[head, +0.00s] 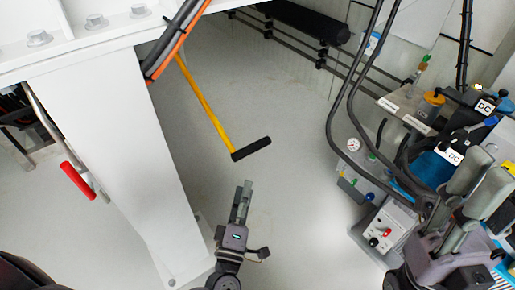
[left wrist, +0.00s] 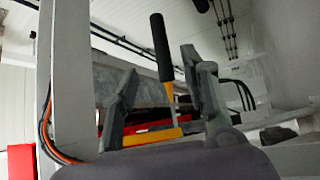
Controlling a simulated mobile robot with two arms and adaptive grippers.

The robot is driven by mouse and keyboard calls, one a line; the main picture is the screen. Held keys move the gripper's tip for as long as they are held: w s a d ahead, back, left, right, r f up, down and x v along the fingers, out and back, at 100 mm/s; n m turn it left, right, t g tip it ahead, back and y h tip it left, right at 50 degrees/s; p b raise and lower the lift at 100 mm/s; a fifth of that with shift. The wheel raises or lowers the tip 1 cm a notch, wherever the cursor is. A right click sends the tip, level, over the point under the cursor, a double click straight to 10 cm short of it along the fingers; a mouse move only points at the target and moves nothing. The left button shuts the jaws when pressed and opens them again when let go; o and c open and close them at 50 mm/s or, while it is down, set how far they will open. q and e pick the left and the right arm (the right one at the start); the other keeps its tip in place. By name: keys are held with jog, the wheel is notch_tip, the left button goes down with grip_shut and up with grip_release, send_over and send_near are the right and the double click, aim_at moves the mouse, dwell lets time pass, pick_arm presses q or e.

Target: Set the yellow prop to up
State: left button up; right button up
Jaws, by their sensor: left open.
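The yellow prop (head: 205,105) is a slim yellow bar with a black crosswise handle (head: 250,149) at its near end. It slants down from beneath the white frame, and its upper end is hidden behind cables. My left gripper (head: 243,198) is below the handle in the head view, apart from it. In the left wrist view its two fingers (left wrist: 163,95) are open, and the black handle (left wrist: 161,48) with a short yellow stem shows in the gap between them, beyond the tips. My right gripper (head: 480,175) is at the right, with its two grey fingers apart.
A white post (head: 125,150) and beam stand left of my left gripper. A lever with a red grip (head: 77,181) is on the post's left. Hoses, a gauge (head: 353,144) and a control box (head: 390,228) crowd the right. Grey floor (head: 290,190) between is clear.

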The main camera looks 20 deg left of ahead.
aim_at(256, 146)
pick_arm(q)
jog(key=b+x, duration=0.2)
jog(key=x, duration=1.2)
jog(key=shift+w+f+b, duration=0.1)
jog(key=shift+w+b, duration=0.15)
jog(key=shift+b, duration=0.05)
jog(key=shift+c, duration=0.5)
grip_shut()
